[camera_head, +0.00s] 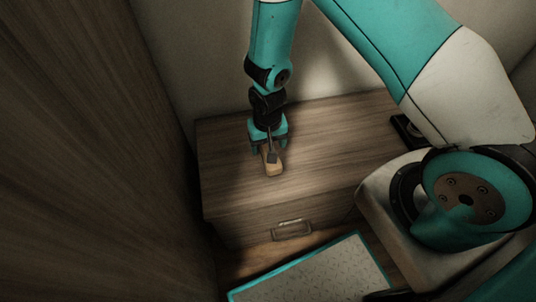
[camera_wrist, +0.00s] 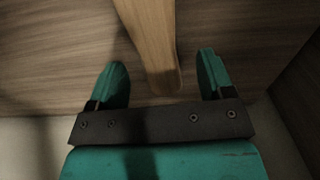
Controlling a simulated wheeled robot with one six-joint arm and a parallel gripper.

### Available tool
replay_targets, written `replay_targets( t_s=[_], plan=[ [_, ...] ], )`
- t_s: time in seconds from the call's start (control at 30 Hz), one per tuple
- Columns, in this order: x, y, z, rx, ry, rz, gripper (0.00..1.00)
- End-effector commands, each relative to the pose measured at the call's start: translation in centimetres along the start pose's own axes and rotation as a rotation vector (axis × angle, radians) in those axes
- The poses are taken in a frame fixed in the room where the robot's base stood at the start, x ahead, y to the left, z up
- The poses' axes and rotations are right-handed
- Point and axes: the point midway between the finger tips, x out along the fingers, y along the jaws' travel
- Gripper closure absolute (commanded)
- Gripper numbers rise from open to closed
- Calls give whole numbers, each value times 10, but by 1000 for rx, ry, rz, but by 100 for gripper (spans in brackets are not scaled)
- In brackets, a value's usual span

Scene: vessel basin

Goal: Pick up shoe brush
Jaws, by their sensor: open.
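The shoe brush (camera_head: 272,166) is a light wooden piece lying on top of a low wooden cabinet (camera_head: 330,135). My gripper (camera_head: 268,148) is right over it and hides its far part in the head view. In the wrist view, the brush's wooden body (camera_wrist: 155,45) runs from the top edge down to between the two teal fingers of my gripper (camera_wrist: 163,75). The fingers are open, one on each side, with a visible gap to the wood on both sides. The far end of the brush is cut off at the top of the wrist view.
A tall wooden panel (camera_head: 95,150) stands at the left of the cabinet, and a pale wall (camera_head: 330,60) is behind. A dark object (camera_head: 407,130) lies at the cabinet's right end. The cabinet top around the brush is otherwise clear. The cabinet front has a metal handle (camera_head: 291,230).

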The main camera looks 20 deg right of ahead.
Motion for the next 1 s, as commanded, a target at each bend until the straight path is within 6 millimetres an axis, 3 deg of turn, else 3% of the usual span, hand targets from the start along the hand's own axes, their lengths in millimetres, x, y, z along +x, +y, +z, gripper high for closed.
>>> replay_targets(
  t_s=[0.3,0.63,0.87,0.9,1.0],
  plan=[
    [44,2,3,0,-3,1,26],
    [52,2,3,-1,0,0,26],
    [51,2,3,-1,-1,0,76],
    [51,2,3,-1,-1,0,81],
    [51,2,3,-1,-1,0,81]
  ],
)
